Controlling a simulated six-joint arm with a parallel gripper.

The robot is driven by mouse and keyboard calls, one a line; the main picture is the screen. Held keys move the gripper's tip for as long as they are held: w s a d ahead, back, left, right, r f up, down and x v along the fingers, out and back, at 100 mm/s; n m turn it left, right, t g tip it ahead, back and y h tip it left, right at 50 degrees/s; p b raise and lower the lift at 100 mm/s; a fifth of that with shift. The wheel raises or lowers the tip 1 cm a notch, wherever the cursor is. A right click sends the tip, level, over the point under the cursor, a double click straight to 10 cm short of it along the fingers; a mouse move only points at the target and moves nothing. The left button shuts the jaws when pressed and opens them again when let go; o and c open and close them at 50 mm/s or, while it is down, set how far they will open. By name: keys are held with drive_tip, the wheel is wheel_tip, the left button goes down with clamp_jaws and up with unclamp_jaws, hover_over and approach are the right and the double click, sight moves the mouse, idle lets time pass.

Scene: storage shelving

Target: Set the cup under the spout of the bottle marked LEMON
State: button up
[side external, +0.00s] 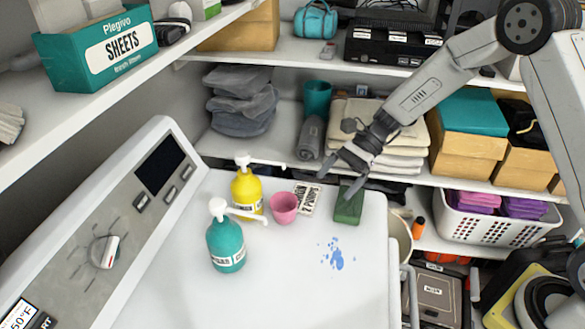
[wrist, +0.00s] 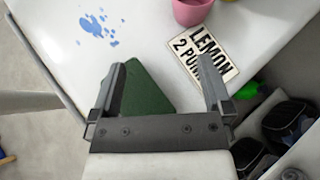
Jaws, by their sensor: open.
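A pink cup (side external: 284,208) stands upright on the white machine top, right of a yellow pump bottle (side external: 247,190). It also shows at the top edge of the wrist view (wrist: 190,10). A teal pump bottle (side external: 226,246) stands nearer; a long white spout points right, its tip just left of the cup. The bottle labels are too small to read. A card reading LEMON 2 PUMPS (wrist: 206,55) lies right of the cup in the side view.
Blue spots (side external: 336,255) mark the white top (side external: 300,290), whose front area is otherwise clear. A control panel (side external: 150,200) rises at the left. Shelves behind hold folded towels (side external: 375,135), a teal tumbler (side external: 317,98) and boxes. A white basket (side external: 490,228) stands at the right.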

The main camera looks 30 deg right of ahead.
drive_tip(key=s+d+n+h, duration=0.1)
drive_tip(key=s+n+h, duration=0.1)
drive_tip(key=s+d+n+h, duration=0.1)
drive_tip(key=s, duration=0.2)
drive_tip(key=s+d+n+h, duration=0.1)
drive_tip(key=s+n+h, duration=0.1)
drive_tip(key=shift+s+f+n+h, duration=0.3)
drive_tip(key=shift+s, duration=0.1)
drive_tip(key=s+d+r+n+t+h, duration=0.1)
drive_tip(key=s+d+n+t+h, duration=0.2)
drive_tip(key=n, duration=0.7)
drive_tip(key=shift+s+d+r+t+h, duration=0.25)
drive_tip(key=shift+s+d+h, duration=0.85)
drive_tip(key=shift+s, duration=1.25)
